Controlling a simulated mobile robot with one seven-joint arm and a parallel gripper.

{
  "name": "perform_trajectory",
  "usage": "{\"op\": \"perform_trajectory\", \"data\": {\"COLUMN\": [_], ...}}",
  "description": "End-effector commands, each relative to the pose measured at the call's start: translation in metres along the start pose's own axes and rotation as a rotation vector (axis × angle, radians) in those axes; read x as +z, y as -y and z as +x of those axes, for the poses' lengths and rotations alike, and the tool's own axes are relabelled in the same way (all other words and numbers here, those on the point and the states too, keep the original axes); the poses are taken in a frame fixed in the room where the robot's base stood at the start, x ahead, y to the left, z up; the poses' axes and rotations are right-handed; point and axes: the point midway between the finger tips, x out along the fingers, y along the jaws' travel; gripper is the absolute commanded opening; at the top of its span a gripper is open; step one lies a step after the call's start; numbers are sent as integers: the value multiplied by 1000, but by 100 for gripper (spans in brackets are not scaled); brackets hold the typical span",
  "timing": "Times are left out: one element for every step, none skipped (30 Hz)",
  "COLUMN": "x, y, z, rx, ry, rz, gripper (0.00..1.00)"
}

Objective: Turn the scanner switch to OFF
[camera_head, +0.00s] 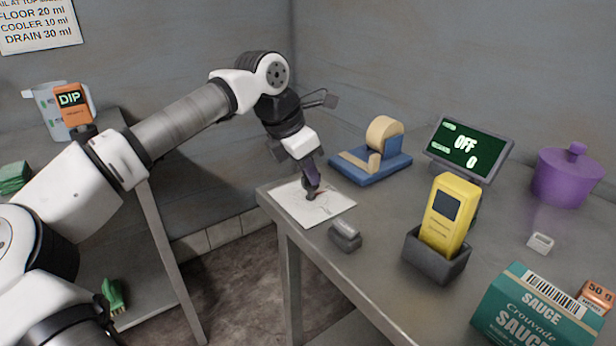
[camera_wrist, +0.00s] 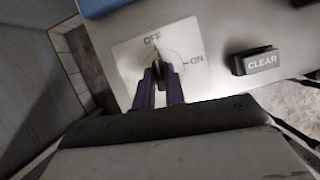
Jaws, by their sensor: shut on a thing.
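The scanner switch is a rotary knob on a white plate (camera_head: 330,208) at the table's near left corner. The plate also shows in the wrist view (camera_wrist: 195,50), with OFF printed at its top and ON at its right. My gripper (camera_head: 312,194) points down over the plate, shut on the switch knob (camera_wrist: 158,66). In the wrist view the knob's red mark points up toward OFF. The fingers hide most of the knob. A display (camera_head: 467,147) behind reads OFF and 0.
A CLEAR button (camera_head: 345,236) sits right of the plate. A yellow scanner (camera_head: 446,215) stands in a dark holder (camera_head: 436,262). A tape dispenser (camera_head: 372,155) is behind the plate. A purple pot (camera_head: 567,178) and a sauce box (camera_head: 530,308) are at the right.

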Motion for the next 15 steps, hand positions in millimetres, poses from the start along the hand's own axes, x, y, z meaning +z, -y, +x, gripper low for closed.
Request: {"op": "perform_trajectory", "data": {"x": [-1,-1,-1,-1,-1,-1,-1,0,0,0,0,0,0,0,0], "y": [0,0,0,0,0,0,0,0,0,0,0,0,0,0,0], "z": [1,1,1,1,0,0,0,0,0,0,0,0,0,0,0], "rx": [13,18,24,28,32,36,39,41,44,45,47,48,49,49,50], "ry": [0,-1,-1,-1,-1,-1,-1,-1,-1,0,0,0,0,0,0], "rz": [-22,-35,-50,-61,-69,-81,-88,-93,-100,-105,-109,-112,-114,-115,-117], "gripper": [0,0,0,0,0,0,0,0,0,0,0,0,0,0,0]}}
